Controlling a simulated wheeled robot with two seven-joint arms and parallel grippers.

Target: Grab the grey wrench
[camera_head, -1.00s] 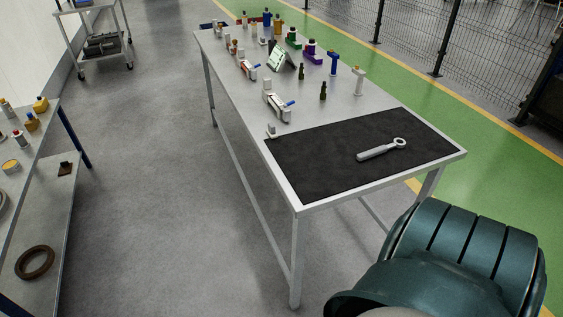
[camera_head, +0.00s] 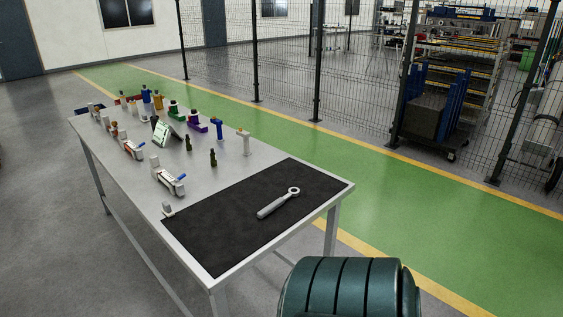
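The grey wrench (camera_head: 276,205) lies flat on the black mat (camera_head: 230,232) at the near right end of the long grey table (camera_head: 225,160). Its ring end points to the far right and its handle to the near left. Nothing covers it. Neither of my grippers is in view. A dark green rounded part, which seems to be mine, fills the bottom of the picture, to the right of the table's near corner.
Several small fixtures, bottles and coloured tools stand on the table's far left part, with a small tablet-like screen (camera_head: 162,132) among them. A wire fence (camera_head: 290,60) stands behind a green walkway (camera_head: 400,205). A blue-handled cart (camera_head: 437,115) stands beyond the fence.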

